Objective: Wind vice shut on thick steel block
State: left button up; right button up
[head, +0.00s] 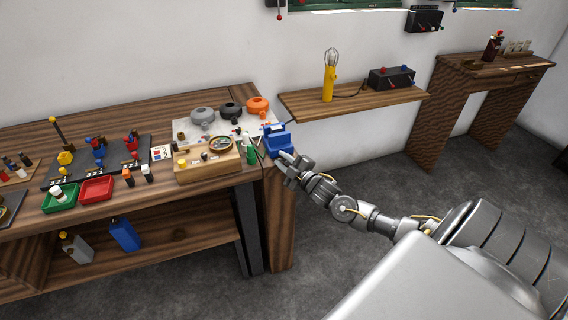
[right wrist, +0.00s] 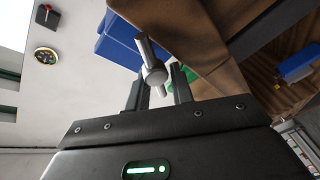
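The blue vice (head: 277,140) is at the right end of the long workbench. In the right wrist view the blue vice body (right wrist: 122,42) fills the upper middle, with its grey metal screw end and crossbar handle (right wrist: 153,72) in front. My right gripper (head: 287,158) is at the front of the vice. In the wrist view its two dark fingers (right wrist: 159,88) stand apart on either side of the handle, and I see no clear grip on it. I cannot make out a steel block in the jaws. My left gripper is out of view.
Grey, black and orange round housings (head: 257,105) sit behind. A wall shelf (head: 352,107) is to the right. Floor is clear in front.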

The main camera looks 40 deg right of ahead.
grip_shut()
jog(key=shift+a, duration=0.1)
dwell(0.3)
jog(key=shift+f, duration=0.1)
dwell(0.4)
jog(key=shift+s+m, duration=0.1)
jog(key=shift+m, duration=0.2)
